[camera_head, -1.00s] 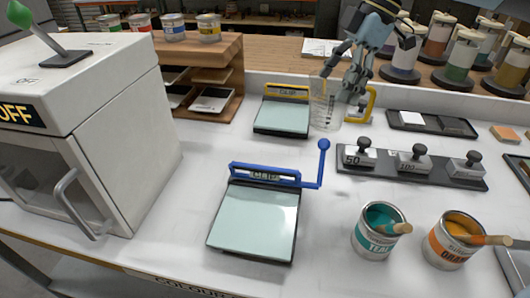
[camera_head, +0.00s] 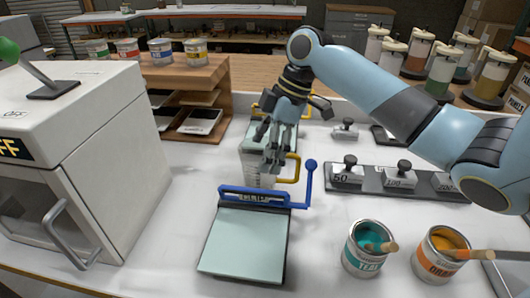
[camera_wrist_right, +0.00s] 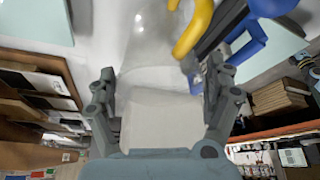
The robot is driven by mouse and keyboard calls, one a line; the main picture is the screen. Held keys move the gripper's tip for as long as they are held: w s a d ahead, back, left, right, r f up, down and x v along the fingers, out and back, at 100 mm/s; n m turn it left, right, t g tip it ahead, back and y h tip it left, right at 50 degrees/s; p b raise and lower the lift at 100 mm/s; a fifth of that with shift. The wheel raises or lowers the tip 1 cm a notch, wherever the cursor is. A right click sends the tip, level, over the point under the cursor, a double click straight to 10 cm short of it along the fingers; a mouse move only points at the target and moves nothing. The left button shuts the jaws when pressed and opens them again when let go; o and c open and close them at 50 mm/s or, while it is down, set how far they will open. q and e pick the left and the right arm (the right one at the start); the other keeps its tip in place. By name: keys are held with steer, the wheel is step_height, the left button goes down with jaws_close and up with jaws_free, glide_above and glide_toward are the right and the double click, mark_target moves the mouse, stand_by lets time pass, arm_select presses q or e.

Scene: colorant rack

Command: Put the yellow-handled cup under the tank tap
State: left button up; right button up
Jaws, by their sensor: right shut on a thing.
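The clear cup (camera_head: 254,172) with graduation marks has a yellow handle (camera_head: 293,168) on its right side. My right gripper (camera_head: 275,152) is shut on the cup, just behind the blue clip bar. In the right wrist view the clear cup (camera_wrist_right: 160,55) lies between the two fingers of the gripper (camera_wrist_right: 160,95), with the yellow handle (camera_wrist_right: 193,28) at upper right. I cannot tell whether the cup's base touches the table. Colorant tanks (camera_head: 440,70) stand at the back right; my right arm partly covers them, and I cannot make out a tap. My left gripper is not in view.
A blue-clipped panel (camera_head: 245,245) lies in front of the cup. A weight rack (camera_head: 375,190), a teal can (camera_head: 367,248) and an orange can (camera_head: 440,255) stand to the right. A white oven (camera_head: 85,150) fills the left. A wooden shelf (camera_head: 205,85) stands behind.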

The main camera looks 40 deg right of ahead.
steer(key=shift+f, duration=0.9)
steer(key=o, duration=0.8)
